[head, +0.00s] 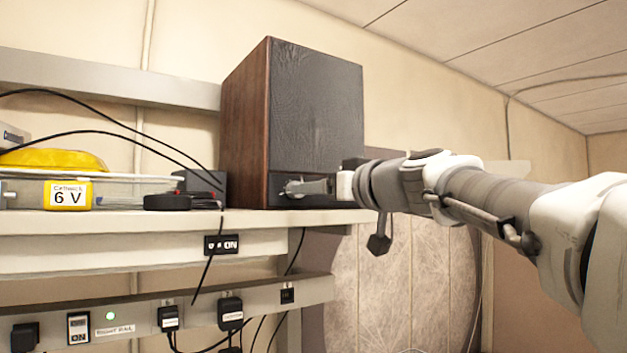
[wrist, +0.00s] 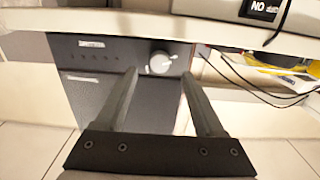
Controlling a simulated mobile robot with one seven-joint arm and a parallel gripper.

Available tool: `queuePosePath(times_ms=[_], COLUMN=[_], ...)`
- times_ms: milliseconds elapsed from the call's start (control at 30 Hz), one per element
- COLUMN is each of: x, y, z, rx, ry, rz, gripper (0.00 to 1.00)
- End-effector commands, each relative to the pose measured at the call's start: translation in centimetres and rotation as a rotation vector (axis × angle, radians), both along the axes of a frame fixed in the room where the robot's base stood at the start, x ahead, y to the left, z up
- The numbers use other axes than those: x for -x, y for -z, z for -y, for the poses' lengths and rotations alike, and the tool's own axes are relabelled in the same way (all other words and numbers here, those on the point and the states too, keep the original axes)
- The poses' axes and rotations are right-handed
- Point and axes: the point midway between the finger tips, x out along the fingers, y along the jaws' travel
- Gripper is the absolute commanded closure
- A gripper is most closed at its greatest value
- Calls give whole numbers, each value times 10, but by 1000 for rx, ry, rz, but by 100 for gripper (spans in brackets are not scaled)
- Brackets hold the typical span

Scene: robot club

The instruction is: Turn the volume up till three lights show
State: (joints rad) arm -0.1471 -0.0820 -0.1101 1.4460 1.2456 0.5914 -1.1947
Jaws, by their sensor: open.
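The dark-fronted speaker (head: 315,115) with brown wooden sides stands on the shelf in the head view. Its lower front panel (wrist: 112,55) appears in the wrist view, with a round pale grey knob (wrist: 159,63). A row of several tiny dots (wrist: 92,56), perhaps the lights, lies left of the knob; none looks lit. My gripper (wrist: 159,74) is open, its two fingertips spaced on either side of the knob; I cannot tell whether they reach past its face.
The speaker stands on a pale shelf (head: 120,222). Black cables cross the shelf. A power strip (head: 135,315) with plugs and a green light runs below.

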Motion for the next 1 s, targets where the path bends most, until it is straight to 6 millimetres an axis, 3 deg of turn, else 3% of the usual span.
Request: queuePosePath(times_ms=[100, 300, 700, 1000], x=[-20, -39, -44, -44], y=[-3, -1, 0, 0], z=[-14, -26, -30, -30], rx=[1, 1, 1, 1], ry=[-2, 0, 0, 0], rz=[-3, -1, 1, 1], gripper=[29, 29, 29, 83])
